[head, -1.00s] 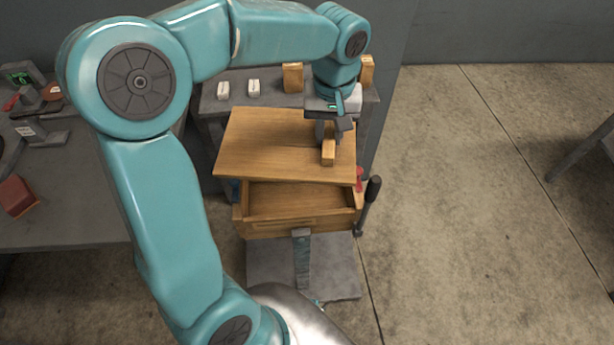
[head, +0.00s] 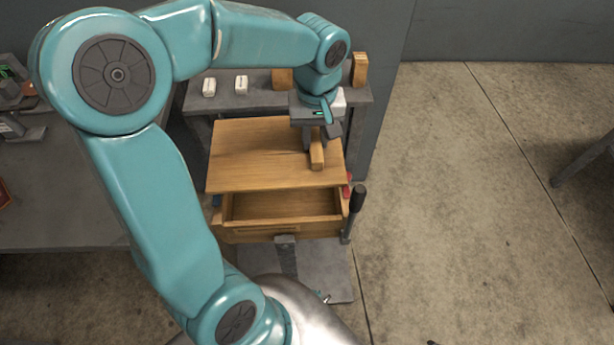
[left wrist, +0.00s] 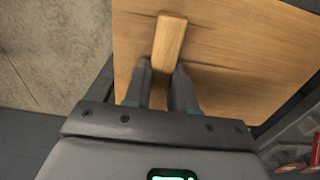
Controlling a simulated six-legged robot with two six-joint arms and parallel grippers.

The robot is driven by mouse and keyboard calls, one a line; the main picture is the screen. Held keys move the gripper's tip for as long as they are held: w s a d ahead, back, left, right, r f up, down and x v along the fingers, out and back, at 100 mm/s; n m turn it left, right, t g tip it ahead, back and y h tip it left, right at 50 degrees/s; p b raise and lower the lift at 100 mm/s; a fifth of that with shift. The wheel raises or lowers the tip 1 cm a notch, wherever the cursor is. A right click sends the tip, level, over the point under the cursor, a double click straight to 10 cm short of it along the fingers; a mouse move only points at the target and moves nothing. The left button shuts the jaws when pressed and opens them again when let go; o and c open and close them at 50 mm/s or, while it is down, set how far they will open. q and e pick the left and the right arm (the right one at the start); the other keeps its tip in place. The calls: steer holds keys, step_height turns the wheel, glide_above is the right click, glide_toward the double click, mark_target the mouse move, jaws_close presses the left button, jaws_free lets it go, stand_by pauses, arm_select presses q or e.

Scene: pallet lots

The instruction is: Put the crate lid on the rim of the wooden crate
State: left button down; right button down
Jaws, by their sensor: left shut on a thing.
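The crate lid (head: 255,155) is a flat wooden board with a small block handle (head: 317,155) near its right side. My left gripper (head: 312,142) is shut on that handle and holds the lid over the back part of the wooden crate (head: 285,232). The crate's front part and its inside show below the lid's front edge. Whether the lid touches the rim at the back is hidden. In the left wrist view the lid (left wrist: 225,45) fills much of the picture, with the handle (left wrist: 169,42) between the fingers. My right gripper is not in view.
A grey bench (head: 215,103) with small white items (head: 241,85) and a wooden block (head: 360,69) stands behind. A black-handled tool (head: 355,205) stands at the crate's right side. A grey table (head: 80,200) is on the left. Open floor lies on the right.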

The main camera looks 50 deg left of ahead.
arm_select(q)
step_height(320, 180, down, 14)
steer(key=b, duration=0.1)
steer(key=shift+f+b, duration=0.2)
steer(key=shift+b, duration=0.2)
steer(key=shift+f+b, duration=0.5)
steer(key=shift+b, duration=0.15)
steer(key=c, duration=0.9)
jaws_free()
steer(key=shift+r, duration=0.1)
steer(key=shift+r, duration=0.1)
step_height(320, 180, up, 13)
steer(key=p, duration=0.3)
